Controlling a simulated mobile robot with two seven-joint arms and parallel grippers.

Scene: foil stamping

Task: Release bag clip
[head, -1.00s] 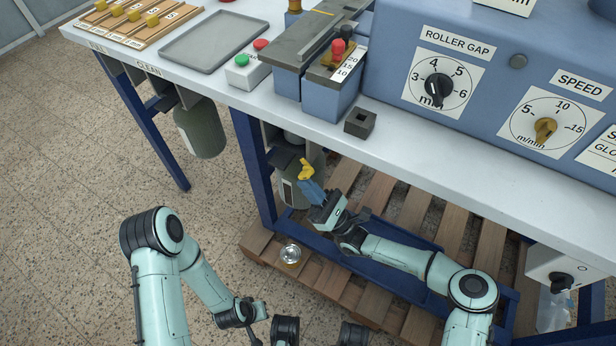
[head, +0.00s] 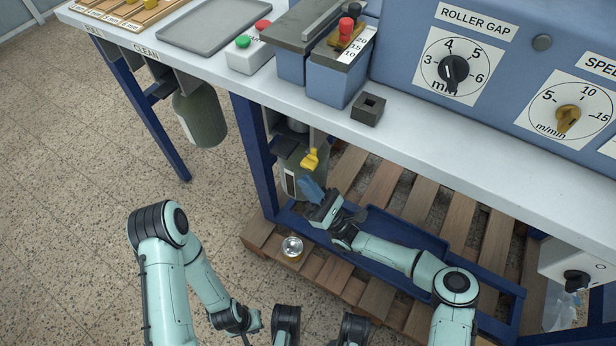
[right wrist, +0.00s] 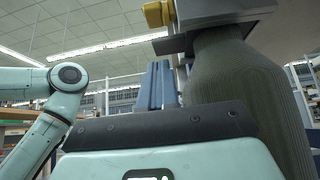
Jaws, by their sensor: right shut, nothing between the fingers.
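The yellow clip (head: 310,159) is at the neck of a grey-green bag (head: 288,182) that hangs under the bench in the head view. It also shows at the top of the right wrist view (right wrist: 156,14), beside the grey holder above the bag (right wrist: 245,105). My right gripper (head: 311,188) is below the clip and beside the bag, with a gap to the clip. Its blue fingers are shut and empty, and they stand upright in the right wrist view (right wrist: 160,84). My left gripper (head: 250,322) is low in the head view, away from the bag; its fingers cannot be made out.
A second bag (head: 200,115) hangs further left under the bench (head: 440,150). A blue bench leg (head: 256,155) stands just left of the near bag. A wooden pallet (head: 455,225) and a small glass jar (head: 292,247) are below. The floor at left is clear.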

